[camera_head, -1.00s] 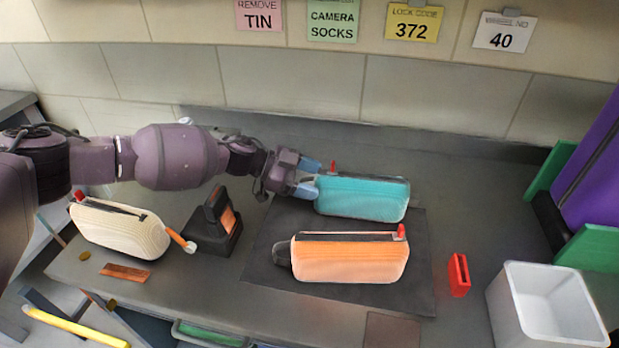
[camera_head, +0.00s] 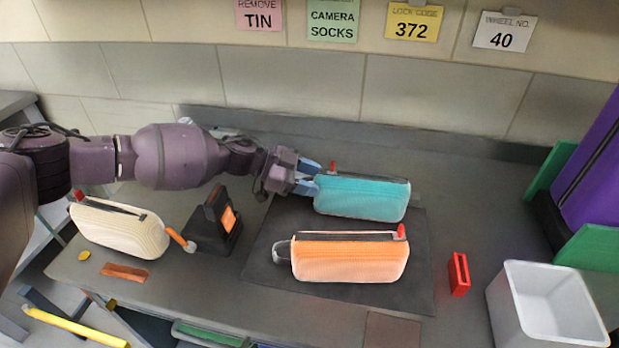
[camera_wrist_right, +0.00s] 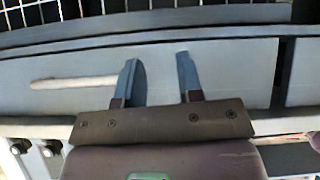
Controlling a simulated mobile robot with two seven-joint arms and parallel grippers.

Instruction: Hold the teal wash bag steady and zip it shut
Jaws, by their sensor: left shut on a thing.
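The teal wash bag (camera_head: 362,200) lies at the back of the dark mat (camera_head: 425,262) in the head view. A small red zip pull (camera_head: 333,166) stands at the left end of its top edge. My left gripper (camera_head: 309,177) is shut on the bag's left end, its two blue fingers close together there. The exact part held is too small to make out. My right gripper (camera_wrist_right: 158,72) shows in the right wrist view, open with nothing between its fingers. It is not seen in the head view.
An orange bag (camera_head: 350,262) lies just in front of the teal one. A cream bag (camera_head: 120,230) and a black stand (camera_head: 213,232) are to the left. A red holder (camera_head: 459,275) and a white bin (camera_head: 548,310) stand to the right.

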